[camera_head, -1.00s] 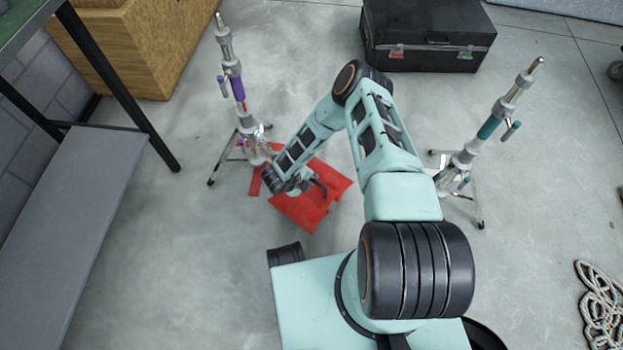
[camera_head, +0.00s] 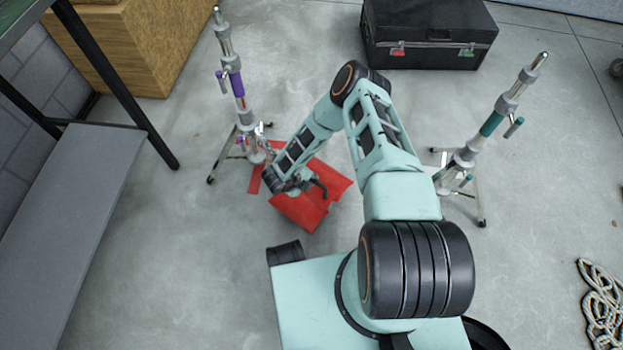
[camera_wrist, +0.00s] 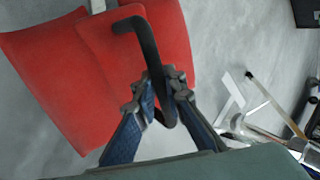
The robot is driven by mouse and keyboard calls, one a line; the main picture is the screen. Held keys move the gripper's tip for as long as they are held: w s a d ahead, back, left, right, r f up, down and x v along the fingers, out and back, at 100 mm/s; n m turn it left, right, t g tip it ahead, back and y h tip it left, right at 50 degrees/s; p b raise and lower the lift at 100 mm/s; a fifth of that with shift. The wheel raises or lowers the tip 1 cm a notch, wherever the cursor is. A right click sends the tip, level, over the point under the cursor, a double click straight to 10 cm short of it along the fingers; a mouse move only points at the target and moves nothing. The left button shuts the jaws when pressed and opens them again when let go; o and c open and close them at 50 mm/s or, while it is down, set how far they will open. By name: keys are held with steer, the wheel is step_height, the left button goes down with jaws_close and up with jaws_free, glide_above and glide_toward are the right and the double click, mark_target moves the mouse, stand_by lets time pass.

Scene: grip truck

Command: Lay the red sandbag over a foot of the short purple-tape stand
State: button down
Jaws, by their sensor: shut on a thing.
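The red sandbag (camera_head: 300,212) is low near the floor, right beside the base of the purple-tape stand (camera_head: 237,84). It fills the upper left of the wrist view (camera_wrist: 80,75) as red panels. My gripper (camera_wrist: 162,92) is shut on its black handle (camera_wrist: 150,45), above the red panels. In the head view, my wrist hides the middle of the bag. A red strip reaches left to near the stand's feet (camera_head: 213,168). I cannot tell whether the bag touches or covers a foot. Silver stand legs show at the lower right of the wrist view.
A teal-tape stand (camera_head: 491,124) stands to the right. A black case (camera_head: 428,35) is at the back and a wooden crate (camera_head: 140,45) at the back left. A grey shelf (camera_head: 75,220) lines the left.

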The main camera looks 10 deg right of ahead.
mark_target(315, 186)
steer(key=shift+w+f+b, duration=0.2)
steer(key=shift+f+b, duration=1.2)
steer(key=shift+f, duration=0.35)
steer(key=c, duration=1.9)
jaws_free()
steer(key=shift+s+f, duration=0.25)
steer(key=shift+s, duration=0.1)
steer(key=v, duration=1.2)
steer(key=shift+w+r, duration=0.2)
